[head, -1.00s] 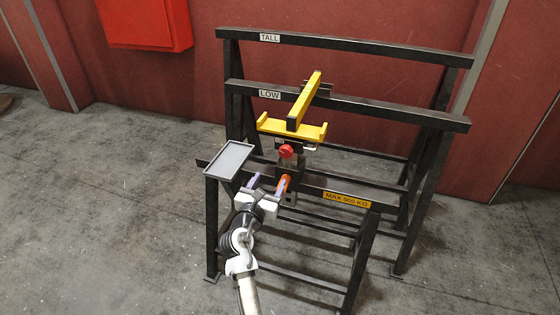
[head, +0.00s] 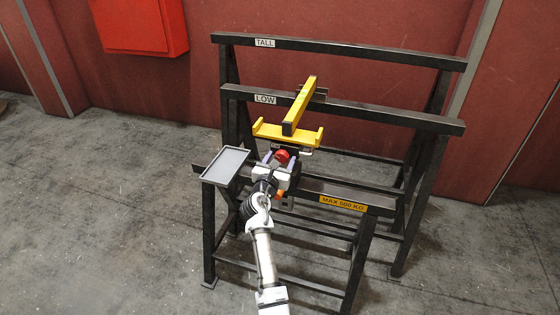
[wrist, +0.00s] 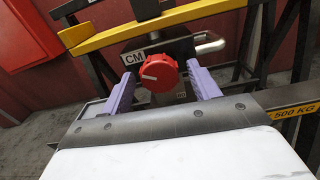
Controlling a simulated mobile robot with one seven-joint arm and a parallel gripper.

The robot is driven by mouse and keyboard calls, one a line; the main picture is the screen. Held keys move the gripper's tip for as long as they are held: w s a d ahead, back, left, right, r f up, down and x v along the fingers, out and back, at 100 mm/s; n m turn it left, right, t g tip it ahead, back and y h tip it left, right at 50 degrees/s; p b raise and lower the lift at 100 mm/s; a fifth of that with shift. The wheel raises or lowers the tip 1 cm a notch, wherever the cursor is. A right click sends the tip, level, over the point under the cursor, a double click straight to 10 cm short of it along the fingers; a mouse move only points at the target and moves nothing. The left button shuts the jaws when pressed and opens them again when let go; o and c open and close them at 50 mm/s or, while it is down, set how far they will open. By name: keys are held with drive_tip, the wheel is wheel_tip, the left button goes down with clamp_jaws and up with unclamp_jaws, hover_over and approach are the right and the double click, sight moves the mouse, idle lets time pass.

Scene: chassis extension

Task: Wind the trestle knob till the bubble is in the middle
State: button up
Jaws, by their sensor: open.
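The red knob (wrist: 159,72) with a white pointer line sits between the two purple fingers of my gripper (wrist: 163,88) in the wrist view. The fingers are open, with a gap on either side of the knob. In the head view, the knob (head: 282,156) shows just beyond my gripper (head: 281,162), below a yellow cradle (head: 288,133). A yellow bar (head: 300,104) runs back from the cradle over the trestles. The front trestle (head: 390,200) is black with a "MAX 500 KG" label. I cannot make out a bubble in either view.
A grey tray (head: 225,165) stands left of my gripper. Black trestles marked LOW (head: 400,118) and TALL (head: 380,54) stand behind. A metal lever (wrist: 210,43) is right of the knob. A red box (head: 140,25) hangs on the wall. The floor at left is clear.

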drive_tip(key=c, duration=1)
drive_tip(key=shift+m, duration=0.4)
